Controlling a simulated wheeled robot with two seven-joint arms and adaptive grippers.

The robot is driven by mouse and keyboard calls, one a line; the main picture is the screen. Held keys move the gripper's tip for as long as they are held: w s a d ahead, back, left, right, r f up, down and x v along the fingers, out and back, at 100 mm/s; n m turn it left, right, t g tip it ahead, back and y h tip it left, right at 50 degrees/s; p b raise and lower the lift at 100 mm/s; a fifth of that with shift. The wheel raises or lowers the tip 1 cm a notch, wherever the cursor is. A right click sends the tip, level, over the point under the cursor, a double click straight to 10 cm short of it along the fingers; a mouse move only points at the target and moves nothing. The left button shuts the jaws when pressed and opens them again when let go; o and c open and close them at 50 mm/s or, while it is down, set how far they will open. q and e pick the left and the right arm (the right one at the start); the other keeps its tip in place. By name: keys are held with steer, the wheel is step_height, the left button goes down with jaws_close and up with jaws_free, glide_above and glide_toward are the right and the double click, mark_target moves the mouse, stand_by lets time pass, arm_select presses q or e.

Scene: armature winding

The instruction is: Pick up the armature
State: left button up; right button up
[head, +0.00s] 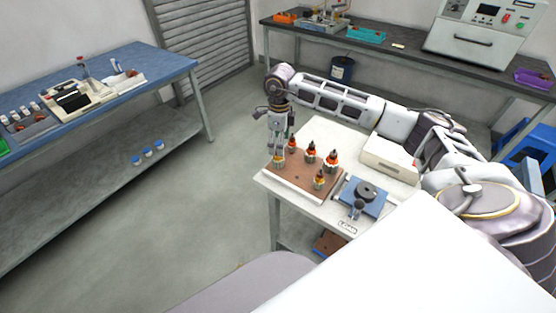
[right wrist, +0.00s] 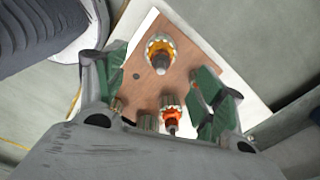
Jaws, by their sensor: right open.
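Several armatures with orange windings and dark tips stand upright on a brown board (head: 290,181) on a small white table. One armature (head: 279,158) is at the board's left corner, just below my right gripper (head: 280,143). Others are a back armature (head: 292,146), a middle armature (head: 310,153), a right armature (head: 332,160) and a front armature (head: 319,179). In the right wrist view my right gripper (right wrist: 158,88) is open, its green pads apart with nothing held. One armature (right wrist: 160,55) shows between and beyond the fingers; another (right wrist: 171,113) is nearer the palm. My left gripper is not in view.
A blue fixture (head: 362,198) with a round dark part sits right of the board. A white box (head: 390,154) stands behind it, under my right arm. A blue workbench (head: 165,70) is at the left and a dark bench (head: 400,50) at the back. The floor between is clear.

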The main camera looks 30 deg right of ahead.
mark_target(278, 159)
step_height(278, 159, down, 3)
steer(key=shift+f, duration=0.9)
steer(key=f, duration=0.1)
steer(key=f+p, duration=0.1)
steer(key=f, duration=0.1)
steer(key=shift+w+a+f, duration=0.15)
steer(key=shift+w+f, duration=0.05)
steer(key=shift+f, duration=0.5)
steer(key=shift+c, duration=0.6)
steer(key=c, duration=1.2)
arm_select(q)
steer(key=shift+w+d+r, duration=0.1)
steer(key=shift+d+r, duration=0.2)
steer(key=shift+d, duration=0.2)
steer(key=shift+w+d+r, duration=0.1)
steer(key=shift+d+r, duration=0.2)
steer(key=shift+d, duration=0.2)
arm_select(e)
steer(key=shift+c, duration=0.4)
